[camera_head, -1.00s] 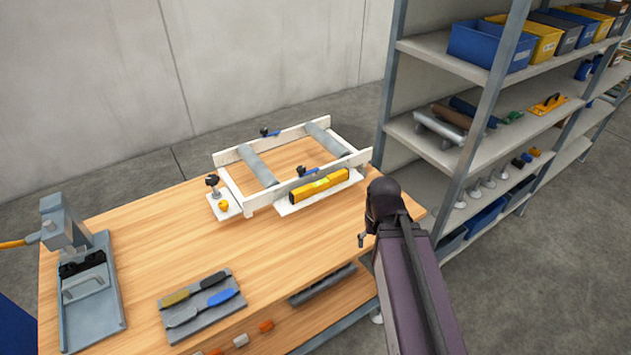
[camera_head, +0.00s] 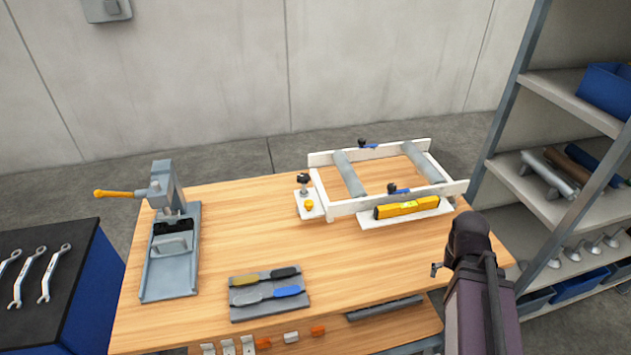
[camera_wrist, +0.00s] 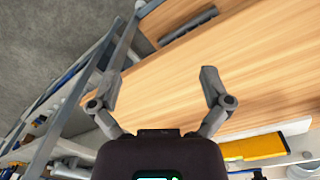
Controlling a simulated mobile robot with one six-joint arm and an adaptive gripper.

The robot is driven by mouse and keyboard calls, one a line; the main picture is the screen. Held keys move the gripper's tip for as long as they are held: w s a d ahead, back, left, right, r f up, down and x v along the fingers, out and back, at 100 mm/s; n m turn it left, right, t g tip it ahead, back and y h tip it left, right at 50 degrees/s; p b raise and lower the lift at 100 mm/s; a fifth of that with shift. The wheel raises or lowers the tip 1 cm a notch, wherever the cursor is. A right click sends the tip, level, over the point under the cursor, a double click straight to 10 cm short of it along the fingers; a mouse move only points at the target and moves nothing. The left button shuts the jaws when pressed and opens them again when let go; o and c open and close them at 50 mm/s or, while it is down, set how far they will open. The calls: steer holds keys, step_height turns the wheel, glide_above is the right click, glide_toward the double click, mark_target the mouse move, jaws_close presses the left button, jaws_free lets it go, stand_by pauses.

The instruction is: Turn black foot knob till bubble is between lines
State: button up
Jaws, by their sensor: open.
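The black foot knob (camera_head: 303,179) stands upright on a small white plate at the left corner of the white roller frame (camera_head: 350,208). A yellow part (camera_head: 309,205) sits beside it. The yellow level (camera_head: 405,208) lies along the frame's near side; its bubble is too small to read. In the wrist view the level (camera_wrist: 258,146) shows at lower right. My gripper (camera_wrist: 160,72) is open and empty above the table's right end, apart from the knob and level. In the head view it is mostly hidden behind my arm.
The wooden table (camera_head: 220,340) holds a grey press (camera_head: 170,260) at left and a grey tray (camera_head: 240,312) of tools in front. A shelf rack (camera_head: 520,115) stands close on the right. The tabletop between tray and frame is clear.

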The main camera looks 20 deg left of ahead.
steer(key=w+a+r+m+t+h+b, duration=0.1)
steer(key=w+a+t+h+b, duration=0.2)
steer(key=w+a, duration=0.5)
steer(key=w+a+r+m+t+h+b, duration=0.15)
steer(key=w+a+t+h, duration=0.25)
steer(key=a, duration=0.9)
steer(key=t+y+b, duration=0.2)
steer(key=t+b, duration=0.8)
steer(key=b, duration=0.1)
glide_toward(299, 182)
steer(key=s, duration=0.2)
steer(key=shift+w+a+r+m, duration=0.1)
steer(key=shift+w+a+m, duration=0.1)
steer(key=shift+m, duration=0.15)
steer(key=x, duration=1.4)
steer(key=shift+s, duration=0.1)
steer(key=c, duration=1.2)
